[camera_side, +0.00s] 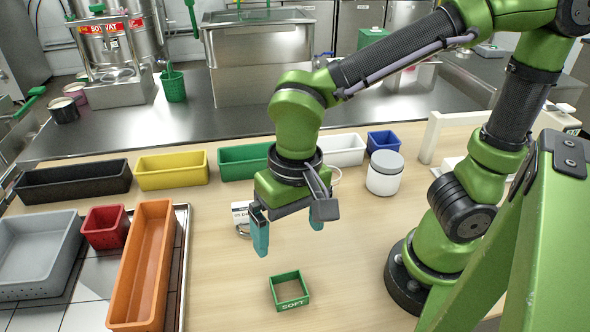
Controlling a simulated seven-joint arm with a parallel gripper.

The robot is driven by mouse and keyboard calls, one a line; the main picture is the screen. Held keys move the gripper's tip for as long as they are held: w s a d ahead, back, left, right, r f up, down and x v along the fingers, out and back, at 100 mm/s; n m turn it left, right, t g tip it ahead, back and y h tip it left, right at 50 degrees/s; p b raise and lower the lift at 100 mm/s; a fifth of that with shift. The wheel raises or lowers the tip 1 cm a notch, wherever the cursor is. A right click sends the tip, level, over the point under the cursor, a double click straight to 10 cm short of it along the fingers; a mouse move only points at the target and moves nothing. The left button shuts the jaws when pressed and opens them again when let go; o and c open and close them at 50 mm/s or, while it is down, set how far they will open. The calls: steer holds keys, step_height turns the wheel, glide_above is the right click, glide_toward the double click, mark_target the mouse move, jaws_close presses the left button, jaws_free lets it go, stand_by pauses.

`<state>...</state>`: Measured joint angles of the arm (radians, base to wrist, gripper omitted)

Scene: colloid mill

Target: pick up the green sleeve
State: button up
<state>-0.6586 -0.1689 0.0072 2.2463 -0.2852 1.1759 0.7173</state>
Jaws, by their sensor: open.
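The green sleeve (290,304) is a small square open frame with the word SOFT on its front wall. It lies flat on the wooden table (225,290), near the bottom middle of the side view. My gripper (289,232) points down above and behind the sleeve, with its two teal fingers spread apart. The fingers are empty and do not touch the sleeve.
A row of black (73,181), yellow (172,170) and green (243,161) bins stands behind. An orange tray (147,262), a red bin (105,227) and a grey bin (38,252) stand left. A white jar (384,173) stands behind right. Table around the sleeve is clear.

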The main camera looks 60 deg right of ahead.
steer(key=m, duration=0.4)
glide_toward(289, 294)
steer(key=shift+s+a+f+h, duration=0.15)
steer(key=shift+a+f+h, duration=0.15)
steer(key=shift+h, duration=0.1)
steer(key=shift+w+f, duration=0.15)
steer(key=shift+f, duration=1.35)
steer(key=shift+w+f, duration=0.15)
steer(key=shift+f, duration=1.4)
steer(key=shift+n, duration=0.3)
steer(key=c, duration=1.1)
